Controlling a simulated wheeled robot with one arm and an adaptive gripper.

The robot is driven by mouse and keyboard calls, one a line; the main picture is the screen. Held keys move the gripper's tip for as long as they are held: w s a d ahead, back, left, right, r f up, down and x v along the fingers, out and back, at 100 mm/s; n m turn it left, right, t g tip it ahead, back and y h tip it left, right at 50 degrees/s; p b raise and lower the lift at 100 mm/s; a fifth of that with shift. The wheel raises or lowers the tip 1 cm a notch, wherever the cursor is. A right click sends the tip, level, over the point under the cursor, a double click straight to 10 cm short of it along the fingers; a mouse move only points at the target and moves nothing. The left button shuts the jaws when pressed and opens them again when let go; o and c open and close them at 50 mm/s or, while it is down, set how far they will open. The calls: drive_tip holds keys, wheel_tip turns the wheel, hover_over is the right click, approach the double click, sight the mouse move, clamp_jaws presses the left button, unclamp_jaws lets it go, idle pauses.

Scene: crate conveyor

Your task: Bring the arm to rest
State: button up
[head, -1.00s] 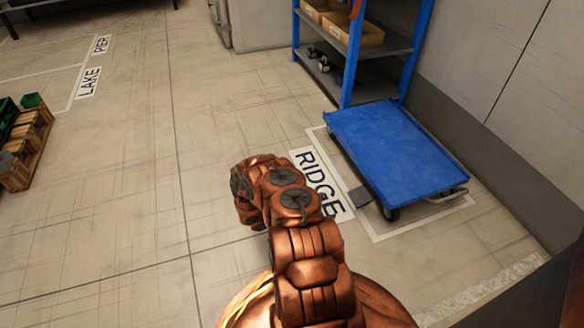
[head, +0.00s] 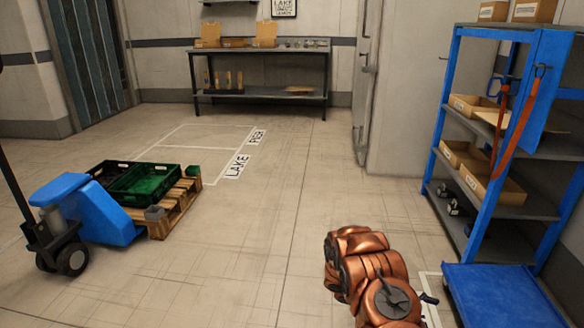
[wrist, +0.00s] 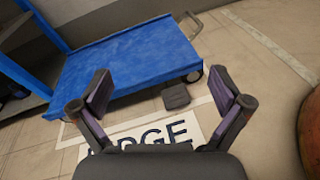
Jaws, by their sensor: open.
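My arm is copper-coloured and shows folded at the bottom right of the head view. My gripper (wrist: 165,98) shows in the wrist view with its two dark fingers spread wide apart. It is open with nothing between the fingers. Beyond the fingers are a blue platform cart (wrist: 130,60), a small dark block on the floor (wrist: 176,95) and part of a floor label. In the head view only a small dark part at the arm's end shows, and the fingers cannot be made out there.
The blue cart (head: 500,298) stands at the lower right, before a blue shelf rack (head: 452,120) with cardboard bins. A pallet (head: 175,205) with green and black crates sits on a blue pallet jack (head: 85,208) at left. A workbench (head: 262,53) stands at the back. The middle floor is clear.

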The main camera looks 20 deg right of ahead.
drive_tip(key=s+a+r+m+y+p, duration=0.15)
drive_tip(key=a+r+p, duration=0.35)
drive_tip(key=r, duration=0.7)
drive_tip(key=a+r+m+t+y+p, duration=0.1)
drive_tip(key=a+r+m+y+p, duration=0.3)
drive_tip(key=r, duration=0.8)
drive_tip(key=s+a+r+m+h+p, duration=0.1)
drive_tip(key=a+r+p, duration=0.5)
drive_tip(key=r, duration=0.5)
drive_tip(key=s+a+r+t+y+p, duration=0.2)
drive_tip(key=s+a+r+p, duration=0.2)
drive_tip(key=a+r+p, duration=0.3)
drive_tip(key=s+a+r+t+y+p, duration=0.3)
drive_tip(key=a+r+p, duration=0.4)
drive_tip(key=a+r, duration=0.5)
drive_tip(key=s+a+r+m+t+y+p, duration=0.1)
drive_tip(key=s+a+r+p, duration=0.4)
drive_tip(key=a+r, duration=0.5)
drive_tip(key=shift+s+r+t+y+p, duration=0.25)
drive_tip(key=shift+s+t+y+p, duration=0.1)
drive_tip(key=shift+t+y+p, duration=0.45)
